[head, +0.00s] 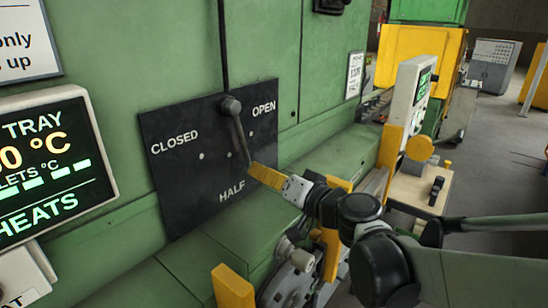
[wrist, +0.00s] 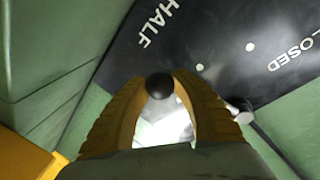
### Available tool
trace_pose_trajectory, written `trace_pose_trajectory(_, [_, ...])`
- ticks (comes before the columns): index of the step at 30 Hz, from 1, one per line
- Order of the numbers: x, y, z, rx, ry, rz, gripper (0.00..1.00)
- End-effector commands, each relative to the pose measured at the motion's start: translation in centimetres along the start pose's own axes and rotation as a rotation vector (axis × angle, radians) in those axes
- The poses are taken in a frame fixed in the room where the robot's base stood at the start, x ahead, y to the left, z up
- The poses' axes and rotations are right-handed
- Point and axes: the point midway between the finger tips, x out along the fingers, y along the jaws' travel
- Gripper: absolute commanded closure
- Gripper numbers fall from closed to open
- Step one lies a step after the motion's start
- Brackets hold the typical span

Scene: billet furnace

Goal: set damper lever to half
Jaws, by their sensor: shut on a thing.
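The damper lever (head: 239,132) is a grey rod on a round pivot at the top middle of a black plate (head: 180,185). The plate reads CLOSED at left, HALF at the bottom and OPEN at right. The rod hangs down, leaning slightly right, its lower end just above and right of the HALF word. My gripper (head: 256,171), with yellow fingers, is shut on that lower end and hides it in the head view. In the wrist view, the lever's black ball knob (wrist: 160,86) sits between my fingertips (wrist: 160,77), and the pivot (wrist: 241,108) shows at right.
A green furnace wall (head: 265,45) carries the plate, with a green ledge (head: 230,245) below it. A lit display (head: 45,155) is at left. Yellow brackets (head: 232,287) and a valve-like fitting (head: 290,275) stand below my gripper. Open floor (head: 490,130) lies at right.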

Motion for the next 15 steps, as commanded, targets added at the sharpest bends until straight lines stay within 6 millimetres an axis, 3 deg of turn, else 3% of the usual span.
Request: trace_pose_trajectory(15, [-0.6, -2.6, 2.6, 0.227, -0.046, 0.009, 1.0])
